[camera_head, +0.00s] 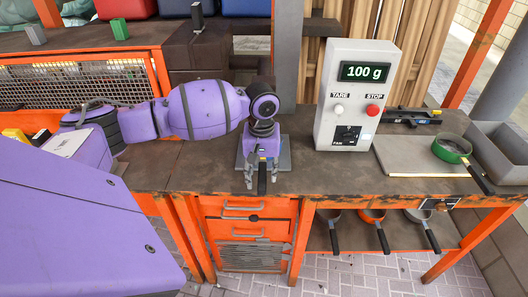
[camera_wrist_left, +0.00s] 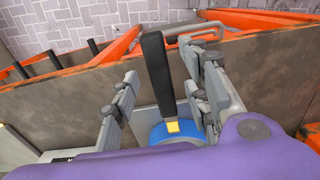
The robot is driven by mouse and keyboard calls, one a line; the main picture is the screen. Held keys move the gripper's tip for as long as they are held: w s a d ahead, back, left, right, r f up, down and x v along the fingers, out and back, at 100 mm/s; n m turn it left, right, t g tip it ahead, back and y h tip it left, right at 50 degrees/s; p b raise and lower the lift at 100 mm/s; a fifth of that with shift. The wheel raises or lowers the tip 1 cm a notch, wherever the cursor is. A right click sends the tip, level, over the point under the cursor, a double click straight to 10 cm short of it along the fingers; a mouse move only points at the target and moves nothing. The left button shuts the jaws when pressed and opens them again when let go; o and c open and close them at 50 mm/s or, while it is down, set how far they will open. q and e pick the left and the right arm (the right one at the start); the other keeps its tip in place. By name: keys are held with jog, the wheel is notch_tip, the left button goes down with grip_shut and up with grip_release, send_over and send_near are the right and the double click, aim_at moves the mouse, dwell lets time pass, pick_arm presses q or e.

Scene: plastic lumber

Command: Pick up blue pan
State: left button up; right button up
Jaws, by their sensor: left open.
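The blue pan (camera_wrist_left: 165,133) shows in the left wrist view as a blue round edge with a yellow patch where its black handle (camera_wrist_left: 154,65) begins. It sits on a grey plate (camera_head: 284,160) on the workbench, with the handle pointing to the front edge. In the head view my wrist and gripper hide most of the pan; the handle (camera_head: 262,180) shows. My left gripper (camera_head: 262,174) is open above the pan, with one finger on each side of the handle. In the wrist view the fingers (camera_wrist_left: 162,82) stand apart from the handle. My right gripper is not in view.
A white scale box (camera_head: 352,97) reading 100 g stands right of my gripper. A green pan (camera_head: 452,146) rests on a light plate (camera_head: 415,155) at the right. Three pans, one of them orange (camera_head: 372,216), lie on the shelf below. Orange drawers (camera_head: 247,228) are under the bench.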

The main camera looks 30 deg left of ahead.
aim_at(262, 178)
pick_arm(q)
notch_tip(262, 178, down, 3)
jog(key=shift+w+r, duration=0.1)
jog(key=shift+f, duration=0.5)
jog(key=c, duration=0.5)
grip_shut()
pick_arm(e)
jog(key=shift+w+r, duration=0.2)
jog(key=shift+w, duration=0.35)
pick_arm(q)
jog(key=shift+w, duration=0.1)
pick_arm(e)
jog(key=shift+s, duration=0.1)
